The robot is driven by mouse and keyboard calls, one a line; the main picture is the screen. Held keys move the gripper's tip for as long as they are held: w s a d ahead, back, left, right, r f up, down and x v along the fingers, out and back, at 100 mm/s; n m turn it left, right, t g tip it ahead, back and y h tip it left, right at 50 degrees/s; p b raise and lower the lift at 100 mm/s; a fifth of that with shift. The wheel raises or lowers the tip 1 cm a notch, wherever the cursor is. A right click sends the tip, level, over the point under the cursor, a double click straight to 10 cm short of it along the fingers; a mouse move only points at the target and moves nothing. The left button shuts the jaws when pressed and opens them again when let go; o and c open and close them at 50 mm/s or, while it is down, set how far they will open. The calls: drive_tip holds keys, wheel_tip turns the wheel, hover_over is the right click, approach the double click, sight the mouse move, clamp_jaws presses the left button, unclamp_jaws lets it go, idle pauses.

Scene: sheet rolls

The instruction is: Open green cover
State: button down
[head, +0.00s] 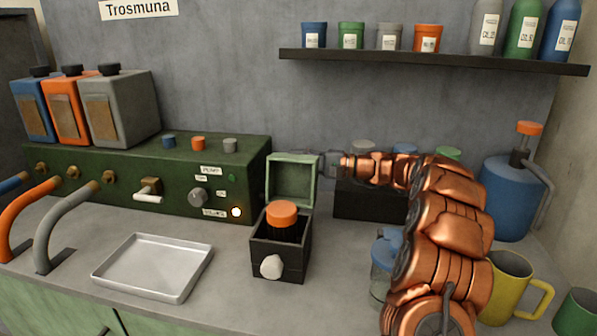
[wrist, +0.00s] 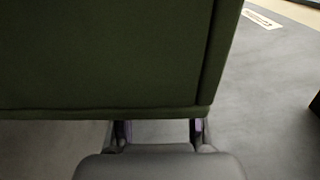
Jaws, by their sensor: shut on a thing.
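The green cover (head: 291,180) is a square, shallow lid standing about upright at the back of a small dark box (head: 279,262). Its hollow inner side faces the head camera. The box is open, with an orange-capped item (head: 282,215) inside and a pale knob (head: 271,267) on its front. My gripper (head: 323,166) is at the cover's right edge, shut on it. In the wrist view, the dark green cover (wrist: 105,55) fills the upper left, its rim just above my fingertips (wrist: 160,130). The exact finger contact is hard to see.
A green machine (head: 150,175) with knobs stands left of the box. A metal tray (head: 153,267) lies at front left. A jar (head: 385,262), a yellow mug (head: 508,285) and a blue pump bottle (head: 510,195) stand to the right. A shelf (head: 430,62) runs above.

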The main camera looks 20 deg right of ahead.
drive_tip(key=shift+s+a+r+n+b, duration=0.15)
drive_tip(key=shift+s+r+n+b, duration=0.1)
drive_tip(key=shift+r+n+b, duration=0.15)
drive_tip(key=c, duration=0.7)
unclamp_jaws()
drive_tip(key=v, duration=1.2)
